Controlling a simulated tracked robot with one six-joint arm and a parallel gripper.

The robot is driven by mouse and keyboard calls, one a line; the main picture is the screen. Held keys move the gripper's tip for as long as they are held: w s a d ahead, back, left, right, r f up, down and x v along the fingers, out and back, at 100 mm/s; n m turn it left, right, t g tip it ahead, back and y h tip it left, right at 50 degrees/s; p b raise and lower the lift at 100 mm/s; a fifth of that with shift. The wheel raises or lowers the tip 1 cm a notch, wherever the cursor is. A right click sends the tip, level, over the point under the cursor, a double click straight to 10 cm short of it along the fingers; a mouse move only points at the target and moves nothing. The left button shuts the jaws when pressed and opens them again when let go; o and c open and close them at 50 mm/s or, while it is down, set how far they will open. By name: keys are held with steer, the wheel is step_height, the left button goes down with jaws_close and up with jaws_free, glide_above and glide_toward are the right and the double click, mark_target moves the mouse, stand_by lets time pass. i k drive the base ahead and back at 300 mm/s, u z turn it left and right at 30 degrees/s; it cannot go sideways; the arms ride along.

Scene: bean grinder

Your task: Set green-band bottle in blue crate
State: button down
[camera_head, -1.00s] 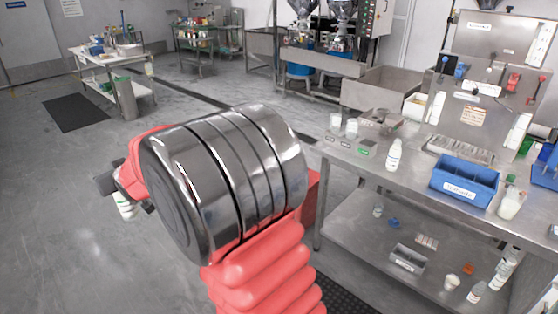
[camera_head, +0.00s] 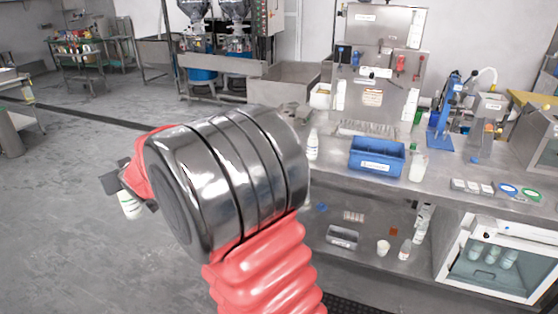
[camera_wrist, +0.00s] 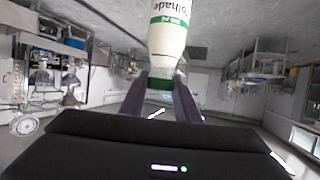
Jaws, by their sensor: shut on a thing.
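My gripper (camera_wrist: 160,98) is shut on a white bottle with a green band and a green cap (camera_wrist: 168,38), held near the cap end in the wrist view. In the head view the bottle (camera_head: 130,204) hangs below my gripper (camera_head: 128,185) at the left, over the floor, partly hidden by my arm. The blue crate (camera_head: 377,157) with a white label stands on the steel table (camera_head: 440,180) at the right, well apart from the gripper. Its inside is only partly visible.
A white bottle (camera_head: 312,145) stands left of the crate and a pale container (camera_head: 418,167) right of it. A blue press (camera_head: 441,125) stands further right. A lower shelf holds a grey bin (camera_head: 342,237). The floor at left is open.

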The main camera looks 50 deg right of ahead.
mark_target(374, 169)
steer(key=u, duration=0.45)
steer(key=i, duration=0.15)
steer(key=z, duration=1.7)
steer(key=k, duration=0.65)
steer(key=z, duration=0.3)
steer(key=i, duration=1.65)
steer(key=u, duration=0.3)
